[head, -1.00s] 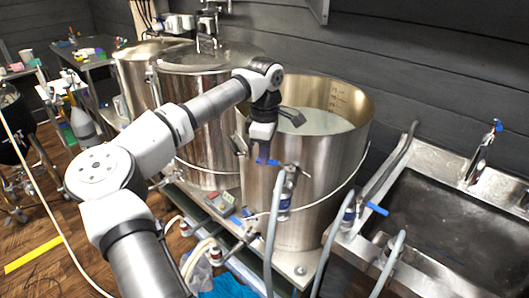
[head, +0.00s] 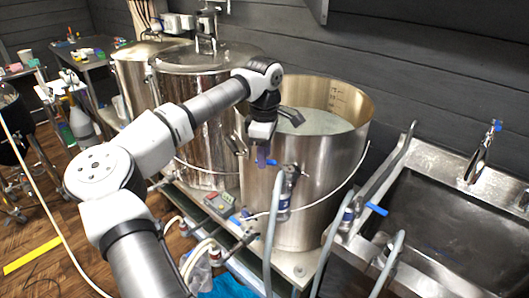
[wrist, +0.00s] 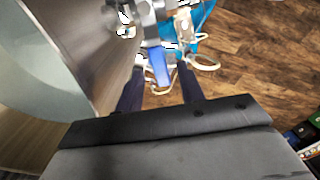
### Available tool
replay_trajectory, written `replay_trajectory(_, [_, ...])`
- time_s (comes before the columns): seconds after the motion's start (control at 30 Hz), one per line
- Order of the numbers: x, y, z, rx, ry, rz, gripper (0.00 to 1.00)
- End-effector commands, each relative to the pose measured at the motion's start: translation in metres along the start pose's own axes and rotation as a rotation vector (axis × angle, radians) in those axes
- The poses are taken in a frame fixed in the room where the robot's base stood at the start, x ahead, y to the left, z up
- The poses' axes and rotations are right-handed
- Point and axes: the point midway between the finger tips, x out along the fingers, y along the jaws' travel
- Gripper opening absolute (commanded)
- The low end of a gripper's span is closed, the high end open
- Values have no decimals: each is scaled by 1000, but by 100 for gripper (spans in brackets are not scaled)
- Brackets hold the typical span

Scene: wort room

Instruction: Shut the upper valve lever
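The upper valve (head: 288,178) is on the front of the near steel kettle (head: 318,205), with a hose running down from it. Its blue lever (head: 272,162) sticks out to the left, beside my fingertips. My gripper (head: 262,157) points down in front of the kettle wall. In the wrist view the blue lever (wrist: 160,66) lies between the two dark fingers of my gripper (wrist: 160,82). Gaps show on both sides of it, so the gripper is open around the lever and not clamped. The lever's exact depth between the fingers is hard to tell.
The open kettle holds pale liquid and stands close beside my gripper. Another blue-levered valve (head: 376,209) is lower right, by the sink (head: 440,225). Hoses rise in front of the kettle. A second kettle (head: 205,120) stands behind left.

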Motion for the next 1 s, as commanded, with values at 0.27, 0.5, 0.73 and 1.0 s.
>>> replay_trajectory(0.27, [-37,1,0,-1,3,5,38])
replay_trajectory(0.5, [-94,1,1,-1,1,5,38])
replay_trajectory(0.73, [-129,1,1,1,0,3,38])
replay_trajectory(1.0, [-138,0,1,2,0,1,38])
